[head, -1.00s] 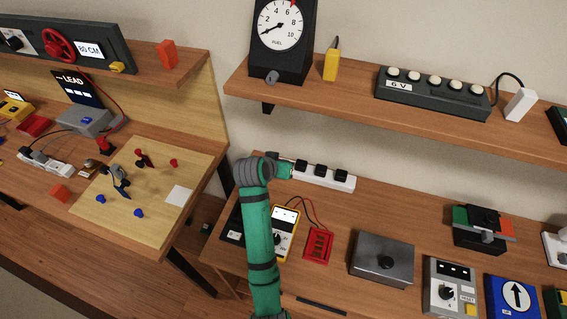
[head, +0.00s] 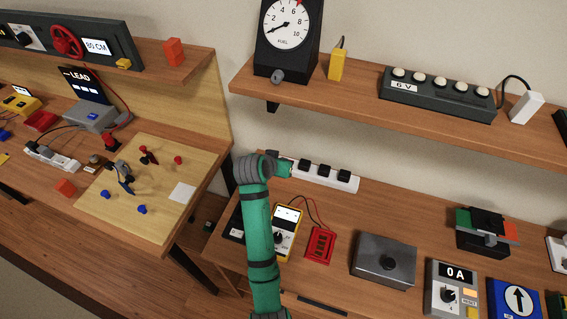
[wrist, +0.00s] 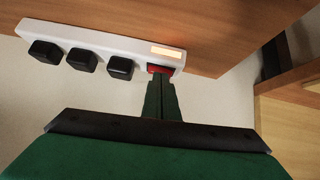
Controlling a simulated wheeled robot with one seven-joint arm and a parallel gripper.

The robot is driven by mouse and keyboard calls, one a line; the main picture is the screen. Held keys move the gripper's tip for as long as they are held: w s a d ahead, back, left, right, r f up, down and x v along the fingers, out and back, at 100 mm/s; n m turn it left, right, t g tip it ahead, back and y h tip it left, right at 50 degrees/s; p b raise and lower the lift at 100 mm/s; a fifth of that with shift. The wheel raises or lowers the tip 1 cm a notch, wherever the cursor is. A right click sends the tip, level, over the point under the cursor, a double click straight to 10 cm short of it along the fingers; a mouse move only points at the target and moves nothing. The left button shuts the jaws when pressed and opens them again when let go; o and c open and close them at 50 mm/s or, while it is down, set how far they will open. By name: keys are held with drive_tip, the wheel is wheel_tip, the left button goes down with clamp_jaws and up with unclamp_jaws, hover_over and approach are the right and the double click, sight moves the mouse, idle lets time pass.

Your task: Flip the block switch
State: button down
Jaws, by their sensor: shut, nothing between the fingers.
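A white power block (head: 347,182) with three black plugs lies at the back of the right bench. It also shows in the wrist view (wrist: 118,48), with a red rocker switch (wrist: 160,69) at its right end and a glowing orange strip (wrist: 166,51) beside it. My gripper (wrist: 160,82) is shut and empty. Its fingertips are at the red switch and partly cover it; I cannot tell if they press on it. In the head view my green arm reaches to the block's left end and hides the switch and the fingertips.
A yellow meter (head: 286,232), a red board (head: 320,245) and a grey metal box (head: 384,260) stand in front of the block. A grey device (head: 452,290) shows "0 A". A shelf (head: 400,122) overhangs the bench. Another bench stands at the left.

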drive_tip(key=s+r, duration=0.7)
drive_tip(key=r, duration=0.4)
drive_tip(key=shift+a, duration=0.25)
drive_tip(key=shift+s, duration=0.1)
idle(0.5)
